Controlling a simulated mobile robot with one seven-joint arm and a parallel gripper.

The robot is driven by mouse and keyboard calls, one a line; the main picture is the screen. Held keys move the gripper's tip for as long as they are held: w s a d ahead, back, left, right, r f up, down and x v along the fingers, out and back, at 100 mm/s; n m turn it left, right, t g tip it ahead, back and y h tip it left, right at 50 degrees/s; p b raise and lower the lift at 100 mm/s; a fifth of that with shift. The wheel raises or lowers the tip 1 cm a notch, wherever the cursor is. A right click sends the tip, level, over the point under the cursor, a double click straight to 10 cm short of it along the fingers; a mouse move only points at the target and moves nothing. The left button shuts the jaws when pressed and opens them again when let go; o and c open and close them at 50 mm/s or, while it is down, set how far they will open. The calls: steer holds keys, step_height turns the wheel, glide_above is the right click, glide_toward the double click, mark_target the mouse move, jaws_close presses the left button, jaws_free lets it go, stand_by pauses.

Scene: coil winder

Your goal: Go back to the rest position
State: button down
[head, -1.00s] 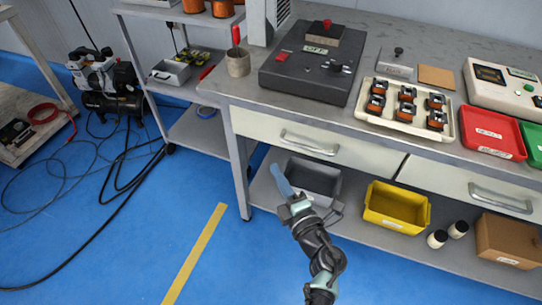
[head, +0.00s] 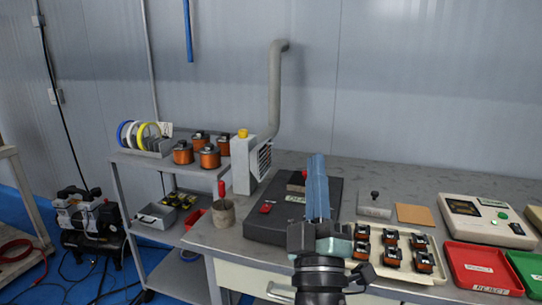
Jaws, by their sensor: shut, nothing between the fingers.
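My gripper (head: 318,168) is in the lower middle of the head view, with its long blue fingers pointing up and together. It is shut and empty. It stands in front of the dark winder box (head: 270,222) on the bench and hides part of its top and right side. My wrist also covers the left edge of the tray with the coils. I cannot tell the exact gap between the gripper and the bench.
The grey bench (head: 209,235) carries a cream tray (head: 443,272) of several coils, a tester (head: 486,222), a red REJECT tray (head: 482,268) and a cup (head: 223,213). A grey extractor duct (head: 274,95) rises behind. A shelf with copper spools (head: 209,157) stands left.

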steer(key=s+a+r+m+t+y, duration=0.1)
steer(key=s+a+r+m, duration=0.35)
steer(key=s+r, duration=0.55)
steer(key=s+a+r+m+t+y, duration=0.1)
steer(key=s+a+r+m, duration=0.3)
steer(key=s+r, duration=0.55)
step_height(320, 180, up, 24)
steer(key=w+d+m+p, duration=0.1)
steer(key=w+p, duration=0.1)
steer(key=p, duration=2.1)
steer(key=shift+w+d+h, duration=0.15)
steer(key=shift+d+h, duration=0.15)
steer(key=shift+d, duration=0.1)
